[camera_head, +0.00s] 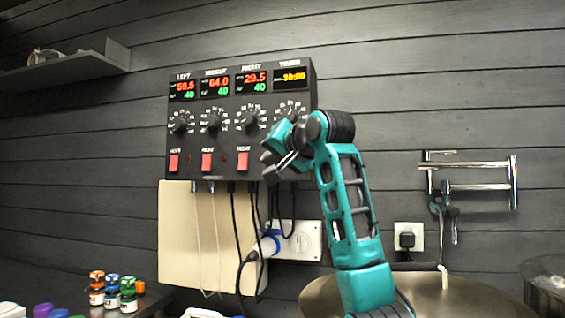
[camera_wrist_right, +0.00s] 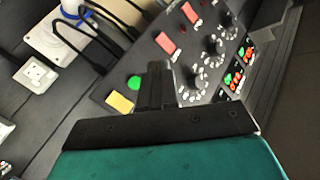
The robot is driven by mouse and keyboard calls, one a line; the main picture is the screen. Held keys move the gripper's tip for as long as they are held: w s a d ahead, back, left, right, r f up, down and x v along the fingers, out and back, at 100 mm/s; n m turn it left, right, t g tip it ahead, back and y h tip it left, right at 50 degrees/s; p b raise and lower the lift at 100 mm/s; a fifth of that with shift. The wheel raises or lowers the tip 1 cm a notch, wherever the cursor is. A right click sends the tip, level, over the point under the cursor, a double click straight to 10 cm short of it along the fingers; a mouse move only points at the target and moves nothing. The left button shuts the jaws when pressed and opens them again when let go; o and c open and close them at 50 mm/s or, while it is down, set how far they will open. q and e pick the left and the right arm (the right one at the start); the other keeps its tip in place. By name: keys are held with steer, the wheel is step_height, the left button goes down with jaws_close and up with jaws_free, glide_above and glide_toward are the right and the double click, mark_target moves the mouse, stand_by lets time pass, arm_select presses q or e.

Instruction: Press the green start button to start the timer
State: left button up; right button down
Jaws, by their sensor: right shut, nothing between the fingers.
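The black control panel (camera_head: 225,105) hangs on the dark wall. Its timer display (camera_head: 291,77) reads 30:00 in yellow at the top right. The green start button (camera_wrist_right: 134,83) shows in the right wrist view, just left of my fingers, with a yellow button (camera_wrist_right: 120,102) near it. In the head view my right gripper hides both buttons. My right gripper (camera_head: 268,168) is shut and empty in front of the panel's lower right; its fingers also show in the wrist view (camera_wrist_right: 156,72). I cannot tell whether they touch the panel. My left gripper is not in view.
Red heat switches (camera_head: 207,161) and knobs (camera_head: 214,119) sit left of my gripper. Cables hang below the panel by a wall socket (camera_head: 302,240). A round metal lid (camera_head: 455,296) is at lower right; small bottles (camera_head: 112,291) stand at lower left.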

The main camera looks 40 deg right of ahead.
arm_select(q)
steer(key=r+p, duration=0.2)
steer(key=p, duration=0.1)
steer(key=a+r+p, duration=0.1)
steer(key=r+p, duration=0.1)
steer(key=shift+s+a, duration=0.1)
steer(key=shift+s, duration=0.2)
arm_select(e)
steer(key=w+d, duration=0.5)
steer(key=d, duration=0.1)
steer(key=shift+w+d, duration=0.3)
steer(key=shift+d, duration=0.05)
arm_select(q)
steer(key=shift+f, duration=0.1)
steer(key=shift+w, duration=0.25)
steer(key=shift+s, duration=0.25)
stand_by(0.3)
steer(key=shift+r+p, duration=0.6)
steer(key=shift+p, duration=0.05)
arm_select(e)
steer(key=shift+w+d, duration=0.3)
